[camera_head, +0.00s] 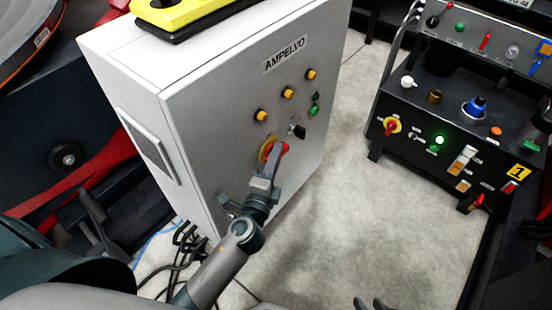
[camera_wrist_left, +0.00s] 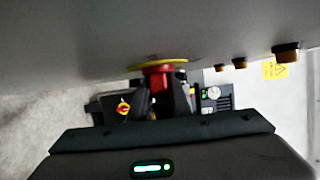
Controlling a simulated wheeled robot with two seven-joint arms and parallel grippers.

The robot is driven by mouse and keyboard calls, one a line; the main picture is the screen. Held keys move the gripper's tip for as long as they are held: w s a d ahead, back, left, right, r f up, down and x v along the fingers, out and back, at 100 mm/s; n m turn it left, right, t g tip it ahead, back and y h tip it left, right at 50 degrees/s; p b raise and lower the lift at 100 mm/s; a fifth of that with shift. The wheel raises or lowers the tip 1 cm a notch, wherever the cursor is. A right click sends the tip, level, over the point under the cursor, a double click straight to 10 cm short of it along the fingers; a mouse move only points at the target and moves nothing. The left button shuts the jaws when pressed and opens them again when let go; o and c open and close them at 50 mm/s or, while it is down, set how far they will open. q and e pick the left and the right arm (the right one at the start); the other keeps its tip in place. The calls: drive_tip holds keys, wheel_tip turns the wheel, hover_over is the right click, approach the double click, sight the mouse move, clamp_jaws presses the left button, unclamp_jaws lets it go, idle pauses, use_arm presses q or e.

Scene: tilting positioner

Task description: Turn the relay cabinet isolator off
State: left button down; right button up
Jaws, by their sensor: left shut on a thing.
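The relay cabinet (camera_head: 235,110) is a light grey box labelled AMPELVO. Its isolator (camera_head: 282,148) is a red handle on a yellow disc, low on the front face. My left gripper (camera_head: 272,163) is at the isolator and shut on the red handle, hiding part of it. In the left wrist view the red handle (camera_wrist_left: 158,76) sits between the fingers, under the yellow disc seen edge-on. The exact angle of the handle is hard to tell. My right gripper (camera_head: 369,303) shows only its fingertips at the bottom edge, apart and empty.
Yellow buttons (camera_head: 288,92), green buttons and a black switch (camera_head: 298,131) are near the isolator. A yellow-black object (camera_head: 190,12) lies on top of the cabinet. Floor between is clear; cables lie lower left.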

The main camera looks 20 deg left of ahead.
drive_tip(key=shift+w+a+r, duration=0.1)
drive_tip(key=shift+w+a, duration=0.05)
drive_tip(key=shift+a, duration=0.15)
use_arm(q)
drive_tip(key=c, duration=1.6)
unclamp_jaws()
drive_tip(key=shift+a, duration=0.1)
drive_tip(key=shift+c, duration=0.2)
drive_tip(key=shift+s, duration=0.1)
